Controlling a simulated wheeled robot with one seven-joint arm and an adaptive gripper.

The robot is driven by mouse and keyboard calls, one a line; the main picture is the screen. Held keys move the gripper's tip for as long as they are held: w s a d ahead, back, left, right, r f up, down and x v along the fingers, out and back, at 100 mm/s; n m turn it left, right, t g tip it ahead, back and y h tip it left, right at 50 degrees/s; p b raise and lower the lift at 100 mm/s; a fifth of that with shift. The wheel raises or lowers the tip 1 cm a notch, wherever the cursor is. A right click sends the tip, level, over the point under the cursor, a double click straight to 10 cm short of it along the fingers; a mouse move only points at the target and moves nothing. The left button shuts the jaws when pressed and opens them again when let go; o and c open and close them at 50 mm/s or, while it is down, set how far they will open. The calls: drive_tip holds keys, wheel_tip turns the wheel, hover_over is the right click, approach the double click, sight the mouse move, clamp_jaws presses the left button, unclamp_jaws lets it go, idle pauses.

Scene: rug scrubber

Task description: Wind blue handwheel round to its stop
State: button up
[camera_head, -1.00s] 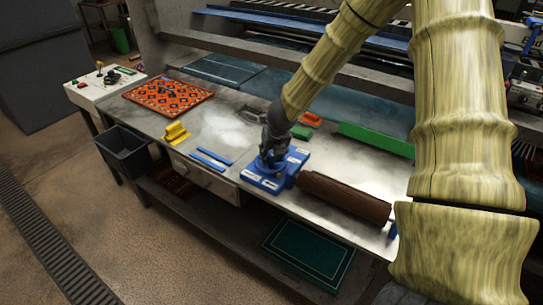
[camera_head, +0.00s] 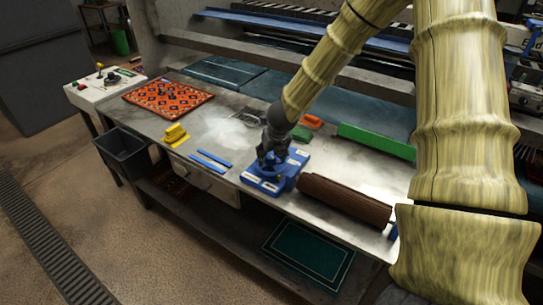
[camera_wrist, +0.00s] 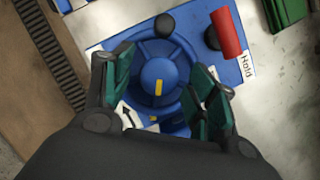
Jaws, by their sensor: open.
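The blue handwheel (camera_wrist: 158,82) shows in the wrist view, with a yellow mark on its hub and a black knob (camera_wrist: 165,25) at its far rim. It sits on a blue base plate (camera_wrist: 107,45), which the head view shows near the bench's front edge (camera_head: 262,187). My gripper (camera_wrist: 160,92) is open, with one teal-padded finger at the left and the other at the right of the wheel's hub. I cannot tell whether the pads touch the wheel. In the head view my gripper (camera_head: 268,158) is over the base and hides most of the wheel.
A red lever or handle (camera_wrist: 227,33) stands on the plate beside a label reading "Hold". A rolled brown rug (camera_head: 345,200) lies just right of the base. Blue strips (camera_head: 210,161), a yellow block (camera_head: 175,134) and a patterned orange rug (camera_head: 168,97) lie to the left.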

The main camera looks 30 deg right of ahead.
drive_tip(key=d+v, duration=0.1)
drive_tip(key=v, duration=1)
drive_tip(key=shift+s+a+r, duration=0.2)
drive_tip(key=shift+a, duration=0.25)
